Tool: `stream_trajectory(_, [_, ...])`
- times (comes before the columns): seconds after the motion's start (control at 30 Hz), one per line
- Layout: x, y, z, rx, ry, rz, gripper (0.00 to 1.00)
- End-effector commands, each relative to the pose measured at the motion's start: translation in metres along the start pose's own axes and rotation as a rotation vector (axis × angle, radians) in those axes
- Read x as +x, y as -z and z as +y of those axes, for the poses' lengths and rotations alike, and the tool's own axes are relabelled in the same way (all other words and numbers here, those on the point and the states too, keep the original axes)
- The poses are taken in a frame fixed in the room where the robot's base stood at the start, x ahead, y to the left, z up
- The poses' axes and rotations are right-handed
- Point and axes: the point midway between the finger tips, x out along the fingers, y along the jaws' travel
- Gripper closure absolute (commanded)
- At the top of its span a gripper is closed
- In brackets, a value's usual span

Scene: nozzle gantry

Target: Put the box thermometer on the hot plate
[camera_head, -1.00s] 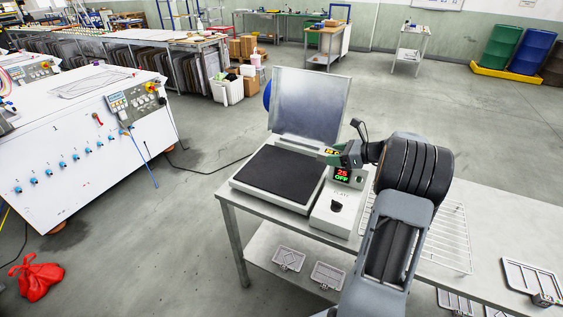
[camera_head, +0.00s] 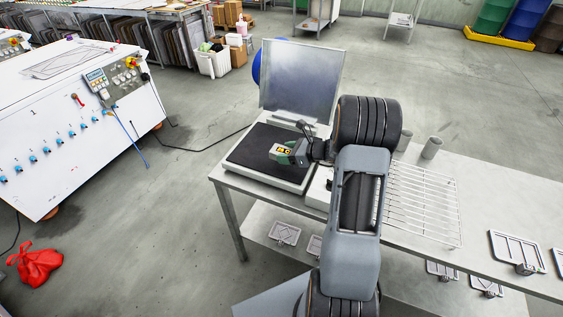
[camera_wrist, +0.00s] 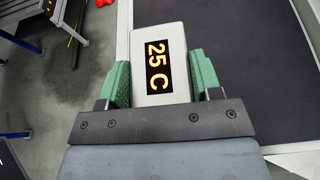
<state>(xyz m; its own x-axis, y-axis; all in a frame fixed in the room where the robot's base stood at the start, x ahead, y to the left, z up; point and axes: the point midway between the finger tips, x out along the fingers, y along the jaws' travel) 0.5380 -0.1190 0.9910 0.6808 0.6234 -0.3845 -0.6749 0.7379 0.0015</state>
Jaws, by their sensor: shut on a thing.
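The box thermometer (camera_wrist: 158,62) is a small pale box with a dark display reading "25 C". It also shows over the hot plate in the head view (camera_head: 283,150). My gripper (camera_wrist: 159,84) has its green fingers shut on the sides of the box. In the head view my gripper (camera_head: 292,152) is over the right part of the black plate surface. The hot plate (camera_head: 249,152) has a black top in a pale frame with a raised metal lid (camera_head: 303,84) behind. I cannot tell whether the box touches the plate. My arm hides most of the control panel.
Wire holders (camera_head: 284,233) lie on the shelf below. A white machine (camera_head: 75,130) stands at the left, with open floor between.

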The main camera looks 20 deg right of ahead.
Motion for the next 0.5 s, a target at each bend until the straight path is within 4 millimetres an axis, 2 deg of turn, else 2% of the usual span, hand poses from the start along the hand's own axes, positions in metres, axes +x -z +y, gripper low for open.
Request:
stream_trajectory(0.23, [0.013, 0.009, 0.008, 0.002, -0.003, 0.0, 0.74])
stream_trajectory(0.5, [0.025, 0.035, 0.008, 0.001, -0.001, 0.0, 0.74])
